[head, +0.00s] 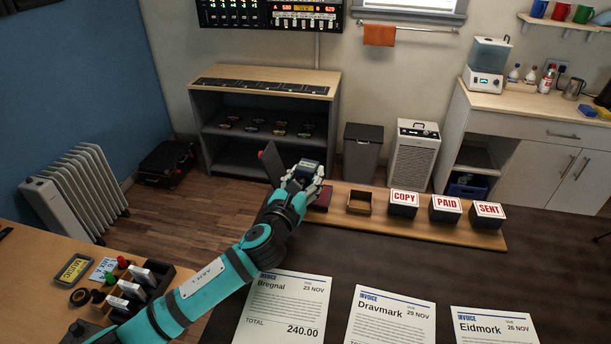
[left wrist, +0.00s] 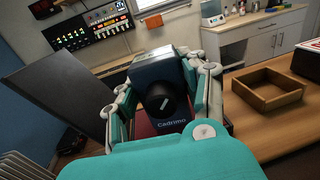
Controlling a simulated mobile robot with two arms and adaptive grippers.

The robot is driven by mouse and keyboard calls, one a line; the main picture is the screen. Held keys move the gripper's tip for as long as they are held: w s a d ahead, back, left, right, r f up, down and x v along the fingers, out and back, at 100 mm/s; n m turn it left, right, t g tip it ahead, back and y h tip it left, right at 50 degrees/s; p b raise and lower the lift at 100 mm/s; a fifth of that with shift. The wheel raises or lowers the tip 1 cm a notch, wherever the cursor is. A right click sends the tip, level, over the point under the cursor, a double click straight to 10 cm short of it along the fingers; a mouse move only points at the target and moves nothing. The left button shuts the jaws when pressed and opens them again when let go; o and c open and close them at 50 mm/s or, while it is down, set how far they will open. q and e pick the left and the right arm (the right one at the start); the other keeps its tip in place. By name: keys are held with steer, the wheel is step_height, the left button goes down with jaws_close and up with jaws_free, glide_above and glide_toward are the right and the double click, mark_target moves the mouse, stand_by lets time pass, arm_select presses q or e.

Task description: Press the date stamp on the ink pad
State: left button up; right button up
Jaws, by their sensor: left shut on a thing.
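My left gripper (head: 303,176) is shut on the date stamp (head: 309,166), a dark blue block. In the left wrist view the stamp (left wrist: 158,68) sits between the fingers, with a round black knob facing the camera. The ink pad (head: 321,197) is under and beside the gripper, its red surface partly hidden. Its dark lid (head: 271,163) stands open on the left; the lid also fills the left of the wrist view (left wrist: 55,92). The stamp is over the pad; I cannot tell whether its underside touches it. My right gripper is not in view.
An empty wooden holder (head: 360,203) is right of the pad on a wooden board (head: 430,229). COPY (head: 404,202), PAID (head: 445,207) and SENT (head: 488,213) blocks stand further right.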

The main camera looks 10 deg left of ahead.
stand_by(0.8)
arm_select(q)
steer(key=shift+s+f, duration=0.1)
steer(key=shift+f, duration=0.3)
stand_by(0.6)
step_height(320, 180, up, 8)
steer(key=p, duration=0.8)
steer(key=shift+f, duration=0.1)
